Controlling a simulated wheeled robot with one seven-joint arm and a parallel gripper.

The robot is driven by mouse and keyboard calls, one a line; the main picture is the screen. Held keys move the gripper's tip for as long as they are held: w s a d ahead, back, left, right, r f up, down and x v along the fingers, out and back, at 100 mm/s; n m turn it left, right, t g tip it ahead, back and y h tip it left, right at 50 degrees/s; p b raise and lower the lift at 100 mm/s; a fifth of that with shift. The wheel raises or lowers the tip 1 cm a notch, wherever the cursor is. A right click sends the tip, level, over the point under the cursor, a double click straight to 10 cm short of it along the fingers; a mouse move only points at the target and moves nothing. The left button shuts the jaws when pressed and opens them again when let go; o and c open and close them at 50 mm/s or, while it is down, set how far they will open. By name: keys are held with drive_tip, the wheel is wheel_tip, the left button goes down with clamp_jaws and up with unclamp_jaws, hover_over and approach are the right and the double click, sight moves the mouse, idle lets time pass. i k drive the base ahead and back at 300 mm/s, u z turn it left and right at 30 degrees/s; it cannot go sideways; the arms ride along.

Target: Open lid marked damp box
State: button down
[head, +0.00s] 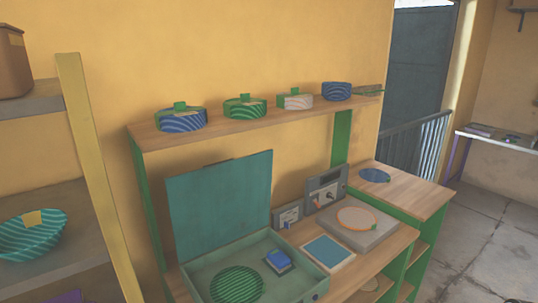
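A teal box (317,284) stands on the wooden bench in the head view. Its flat teal lid (222,205) stands upright at the back, so the box is open. I cannot read any marking on the lid or box, so I cannot tell if it is the damp box. Inside lie a dark green striped round piece (238,286) and a small blue block-like object (279,261). The lower front of the box is cut off by the frame edge. My gripper is not in view.
Right of the box are a blue panel (328,252), a grey press-like unit (355,226) with an orange-rimmed disc, and control boxes (326,190). Several lidded pots (245,107) line the shelf above. A yellow-posted rack (95,180) stands left. Open floor (480,250) lies right.

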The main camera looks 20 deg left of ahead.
sight(214, 205)
drive_tip(key=u, duration=0.7)
drive_tip(key=i, duration=0.95)
drive_tip(key=u, duration=0.9)
